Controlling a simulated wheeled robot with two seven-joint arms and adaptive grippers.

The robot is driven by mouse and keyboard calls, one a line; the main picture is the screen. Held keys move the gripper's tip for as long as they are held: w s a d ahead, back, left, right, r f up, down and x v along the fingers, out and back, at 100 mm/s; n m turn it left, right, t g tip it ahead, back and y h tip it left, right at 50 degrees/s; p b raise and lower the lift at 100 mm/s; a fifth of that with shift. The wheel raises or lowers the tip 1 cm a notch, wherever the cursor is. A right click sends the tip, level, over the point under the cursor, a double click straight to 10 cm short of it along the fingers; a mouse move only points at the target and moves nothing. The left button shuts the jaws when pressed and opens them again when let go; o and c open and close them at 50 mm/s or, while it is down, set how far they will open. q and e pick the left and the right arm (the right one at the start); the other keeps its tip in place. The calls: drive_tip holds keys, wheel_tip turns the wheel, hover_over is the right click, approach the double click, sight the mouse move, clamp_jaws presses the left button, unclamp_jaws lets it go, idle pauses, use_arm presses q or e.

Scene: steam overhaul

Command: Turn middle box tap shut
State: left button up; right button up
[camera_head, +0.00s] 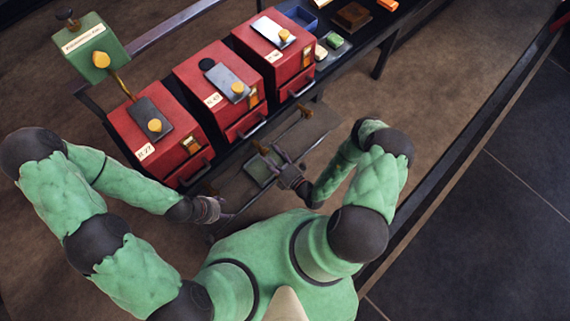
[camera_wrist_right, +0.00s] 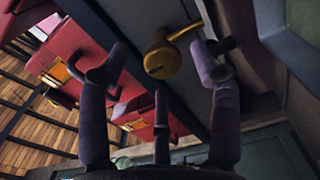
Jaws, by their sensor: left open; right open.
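The middle red box (camera_head: 212,88) stands between two similar red boxes, with a grey plate and yellow knob on top. Below its front, a small brass tap (camera_head: 258,147) shows in the head view. My right gripper (camera_head: 277,166) is open close to this tap. In the right wrist view, a brass tap (camera_wrist_right: 162,60) with its lever pointing up and right lies between the spread fingers of the right gripper (camera_wrist_right: 160,52). I cannot tell whether a finger touches it. My left gripper (camera_head: 214,209) is open and empty, low in front of the left box.
The left red box (camera_head: 150,128) and right red box (camera_head: 278,52) flank the middle one. Another tap (camera_head: 306,112) is below the right box. A green box (camera_head: 92,48) stands at the far left. A blue tray (camera_head: 300,17) lies farther along the bench.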

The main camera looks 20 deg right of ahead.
drive_tip(key=v, duration=0.8)
drive_tip(key=shift+r, duration=0.1)
idle(0.5)
drive_tip(key=s+a+r+n+g+y, duration=0.3)
drive_tip(key=s+a+n+g+y, duration=0.2)
drive_tip(key=a+n+g+y, duration=0.55)
drive_tip(key=s+n+g+h, duration=0.7)
drive_tip(key=s+n+g, duration=0.5)
drive_tip(key=n, duration=1)
drive_tip(key=w+d+r+n+t+h, duration=0.2)
drive_tip(key=w+n+t+h, duration=0.3)
drive_tip(key=w+n, duration=0.6)
drive_tip(key=d+n+t, duration=0.1)
drive_tip(key=n, duration=0.3)
drive_tip(key=shift+h, duration=0.35)
